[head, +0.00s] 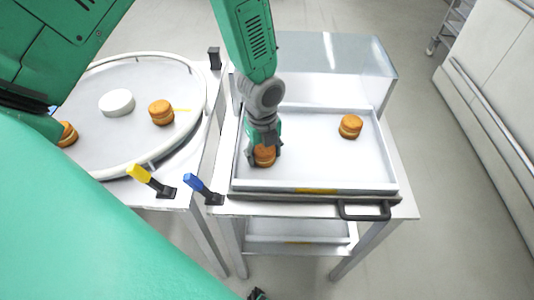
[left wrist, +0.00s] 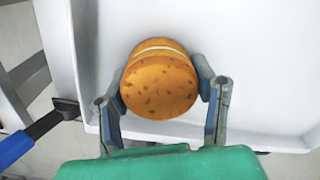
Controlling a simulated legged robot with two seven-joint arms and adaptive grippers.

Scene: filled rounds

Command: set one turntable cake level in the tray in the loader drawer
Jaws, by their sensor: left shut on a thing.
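My left gripper (head: 264,158) is shut on a golden-brown filled cake (head: 264,155) over the left part of the white tray (head: 310,178) in the loader drawer. In the left wrist view the held cake (left wrist: 160,82) sits between the two fingers, its pale filling line toward the far side. I cannot tell whether its underside touches the tray floor. Another cake (head: 350,126) rests in the tray at the right. On the round turntable (head: 140,85) at the left are a cake (head: 161,112) and, at its left edge, another cake (head: 67,134) partly hidden by my arm.
A white disc (head: 116,102) lies on the turntable. A yellow-handled lever (head: 139,174) and a blue-handled lever (head: 198,185) stand between turntable and drawer. A black drawer handle (head: 364,211) is at the front. A clear cover (head: 340,52) is behind the tray. The tray's middle is free.

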